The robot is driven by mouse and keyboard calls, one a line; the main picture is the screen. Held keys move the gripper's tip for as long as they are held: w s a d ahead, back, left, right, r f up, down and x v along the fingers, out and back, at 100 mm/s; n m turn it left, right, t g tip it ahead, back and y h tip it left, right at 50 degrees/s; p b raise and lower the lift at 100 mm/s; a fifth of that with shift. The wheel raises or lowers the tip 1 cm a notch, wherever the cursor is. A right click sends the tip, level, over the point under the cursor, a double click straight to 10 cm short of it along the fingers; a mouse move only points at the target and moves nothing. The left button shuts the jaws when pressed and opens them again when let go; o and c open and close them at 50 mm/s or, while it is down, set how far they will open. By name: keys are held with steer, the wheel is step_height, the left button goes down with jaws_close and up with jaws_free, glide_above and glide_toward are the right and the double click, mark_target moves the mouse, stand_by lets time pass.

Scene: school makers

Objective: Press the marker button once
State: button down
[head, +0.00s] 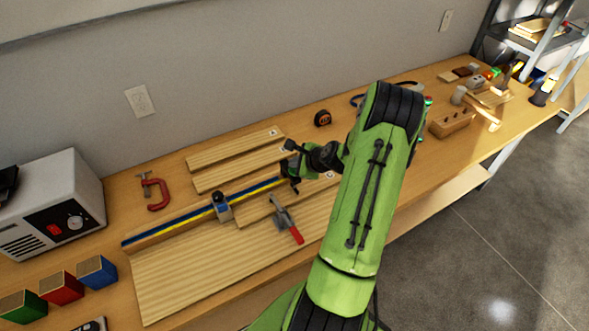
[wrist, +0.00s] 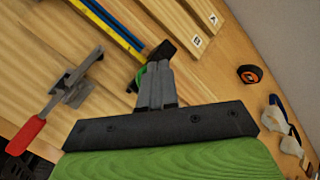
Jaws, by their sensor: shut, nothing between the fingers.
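My gripper (wrist: 154,72) is shut and empty, its grey fingertips together over the far end of the blue-and-yellow fence. It also shows in the head view (head: 294,186), low over the wooden jig board. A small black block (wrist: 162,50) sits at the fence's end, right at the fingertips. A bit of green (wrist: 139,77) shows beside the fingers, partly hidden by them. I cannot tell which part is the marker button, nor whether the fingertips touch the block.
A toggle clamp with a red handle (head: 296,235) stands on the board close to my gripper. A blue-and-silver stop (head: 221,207) rides on the fence. Loose planks (head: 238,155) lie behind it. A tape measure (head: 322,118) and a red C-clamp (head: 155,192) lie near the wall.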

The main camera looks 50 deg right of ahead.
steer(key=shift+f+b, duration=0.55)
steer(key=shift+f, duration=0.1)
stand_by(0.5)
steer(key=shift+r, duration=0.1)
steer(key=shift+r+p, duration=0.9)
steer(key=shift+r, duration=0.15)
step_height(320, 180, up, 6)
steer(key=p, duration=0.4)
steer(key=shift+p, duration=0.4)
